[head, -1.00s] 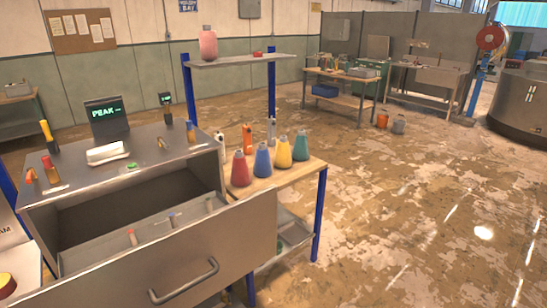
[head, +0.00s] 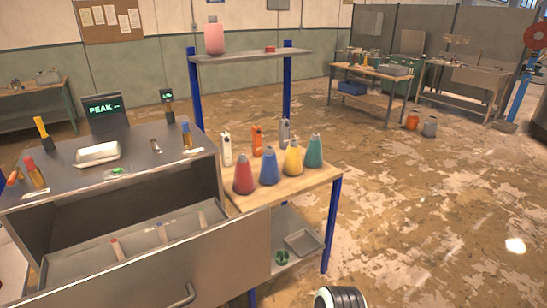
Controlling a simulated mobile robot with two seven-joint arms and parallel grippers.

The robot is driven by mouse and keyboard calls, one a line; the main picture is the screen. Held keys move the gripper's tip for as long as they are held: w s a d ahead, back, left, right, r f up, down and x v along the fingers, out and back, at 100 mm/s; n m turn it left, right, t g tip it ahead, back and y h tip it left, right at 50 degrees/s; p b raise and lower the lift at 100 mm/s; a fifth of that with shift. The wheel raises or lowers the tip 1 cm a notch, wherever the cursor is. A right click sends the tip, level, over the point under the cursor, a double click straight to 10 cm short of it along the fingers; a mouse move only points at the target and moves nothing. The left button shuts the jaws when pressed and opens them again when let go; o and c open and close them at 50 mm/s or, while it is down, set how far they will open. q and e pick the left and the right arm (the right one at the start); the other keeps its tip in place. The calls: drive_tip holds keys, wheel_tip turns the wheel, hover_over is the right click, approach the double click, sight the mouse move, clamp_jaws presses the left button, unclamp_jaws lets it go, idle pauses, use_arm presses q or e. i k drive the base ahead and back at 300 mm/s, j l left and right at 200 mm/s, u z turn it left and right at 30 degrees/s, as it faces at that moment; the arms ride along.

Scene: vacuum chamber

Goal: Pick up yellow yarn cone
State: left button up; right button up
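The yellow yarn cone (head: 293,158) stands upright on the wooden top of the small table (head: 322,176). It is between the blue cone (head: 268,167) on its left and the teal cone (head: 315,152) on its right. A red cone (head: 243,174) is at the left end of the row. No fingers are visible in the head view, so the state of both grippers is hidden. A dark ribbed round part with a white rim shows at the bottom edge, probably part of my own arm.
White, orange and grey bottles (head: 257,140) stand behind the cones. A large grey cabinet (head: 125,205) with an open drawer front is on the left, close to the table. A shelf (head: 250,57) rises behind. The floor to the right is clear.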

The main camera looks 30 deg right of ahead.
sight(293, 165)
drive_tip(key=i+l+u, duration=0.2)
drive_tip(key=l, duration=0.3)
drive_tip(key=l+u, duration=0.15)
drive_tip(key=l, duration=0.35)
drive_tip(key=i+l, duration=0.1)
drive_tip(key=l, duration=0.6)
drive_tip(key=i+l+u, duration=0.15)
drive_tip(key=l, duration=1.3)
drive_tip(key=i+u, duration=0.05)
drive_tip(key=i, duration=0.05)
